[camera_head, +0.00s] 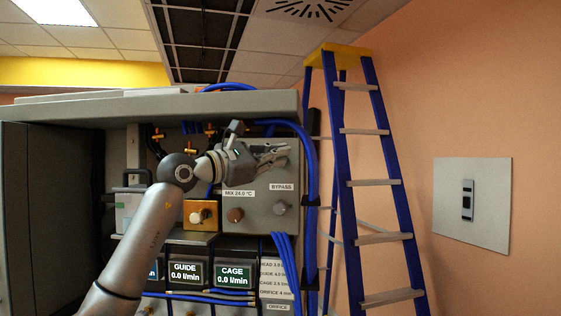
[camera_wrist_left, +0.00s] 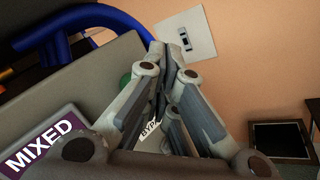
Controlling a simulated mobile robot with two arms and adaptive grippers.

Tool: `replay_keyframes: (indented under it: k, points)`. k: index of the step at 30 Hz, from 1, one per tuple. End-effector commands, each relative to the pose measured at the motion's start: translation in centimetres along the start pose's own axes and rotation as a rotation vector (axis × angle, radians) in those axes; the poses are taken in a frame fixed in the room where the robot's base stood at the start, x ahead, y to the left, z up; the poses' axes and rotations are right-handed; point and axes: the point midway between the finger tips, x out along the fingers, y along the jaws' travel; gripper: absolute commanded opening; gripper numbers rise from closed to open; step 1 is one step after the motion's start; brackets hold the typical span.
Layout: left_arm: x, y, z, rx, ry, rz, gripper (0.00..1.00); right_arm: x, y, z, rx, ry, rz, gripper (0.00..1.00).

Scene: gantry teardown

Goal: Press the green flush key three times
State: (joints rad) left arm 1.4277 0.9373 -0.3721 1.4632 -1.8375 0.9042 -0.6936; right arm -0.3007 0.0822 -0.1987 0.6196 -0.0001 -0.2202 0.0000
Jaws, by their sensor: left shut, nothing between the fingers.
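My left gripper (camera_head: 284,152) is in front of the upper part of the grey control panel (camera_head: 257,217), its fingers pointing right. It is shut and empty; the closed fingertips also show in the left wrist view (camera_wrist_left: 170,50). In the left wrist view a small piece of a green round part (camera_wrist_left: 125,80), probably the flush key, shows beside the left finger. Most of it is hidden behind that finger, and I cannot tell whether they touch. No green key shows in the head view, where the gripper covers that part of the panel. My right gripper is not in view.
Below the gripper the panel has a brown knob (camera_head: 235,215) and a grey knob (camera_head: 280,208) near the BYPASS label. Blue hoses (camera_head: 312,175) run down the panel's right side. A blue stepladder (camera_head: 393,170) stands to the right. GUIDE and CAGE displays read 0.0 l/min.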

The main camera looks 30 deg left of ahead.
Motion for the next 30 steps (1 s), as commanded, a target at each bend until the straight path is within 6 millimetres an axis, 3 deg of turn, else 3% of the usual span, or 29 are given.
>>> replay_keyframes:
  k: [30]
  points:
    - [0.92, 0.64, -0.60, -0.001, 0.001, -0.001, 0.00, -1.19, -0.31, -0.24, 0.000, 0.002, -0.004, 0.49]
